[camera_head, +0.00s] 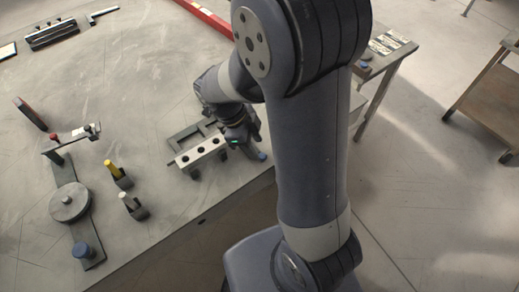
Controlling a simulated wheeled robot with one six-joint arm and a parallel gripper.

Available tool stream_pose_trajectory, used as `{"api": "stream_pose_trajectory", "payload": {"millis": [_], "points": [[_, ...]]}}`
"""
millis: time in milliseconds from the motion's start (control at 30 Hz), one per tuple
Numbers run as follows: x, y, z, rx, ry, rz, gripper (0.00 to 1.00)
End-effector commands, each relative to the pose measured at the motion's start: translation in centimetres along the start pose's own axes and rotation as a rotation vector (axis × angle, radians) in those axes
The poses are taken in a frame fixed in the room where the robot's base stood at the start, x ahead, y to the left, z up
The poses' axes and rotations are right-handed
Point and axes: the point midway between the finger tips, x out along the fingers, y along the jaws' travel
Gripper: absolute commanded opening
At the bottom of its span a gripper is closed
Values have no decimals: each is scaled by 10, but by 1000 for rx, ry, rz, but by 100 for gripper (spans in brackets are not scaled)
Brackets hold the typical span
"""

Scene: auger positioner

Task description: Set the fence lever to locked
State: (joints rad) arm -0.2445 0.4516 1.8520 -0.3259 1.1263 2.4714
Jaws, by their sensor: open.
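My gripper (247,148) is low over the table's right edge, beside a pale bar with several dark holes (201,151) on a dark frame. It is open; its fingers are small and mostly hidden, and I see nothing held. A small blue knob (262,156) is just right of the gripper; I cannot tell whether they touch. Two small levers stand left of the frame on dark bases: a yellow-topped one (111,168) and a pale-topped one (129,201). No label shows which part is the fence lever, and its setting cannot be told.
A dark fixture with a round disc (69,203), a blue knob (84,251) and a red knob (54,137) stands at the left. A dark upright block (30,114) is behind it. A red beam (207,17) lies at the back. The table's middle is clear.

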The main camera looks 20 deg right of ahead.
Motion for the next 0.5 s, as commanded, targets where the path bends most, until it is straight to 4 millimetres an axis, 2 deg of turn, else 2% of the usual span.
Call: {"api": "stream_pose_trajectory", "payload": {"millis": [100,200,500], "points": [[20,1,0,0,3,3,43],[31,0,0,0,1,1,43],[39,0,0,0,-2,-1,43]]}}
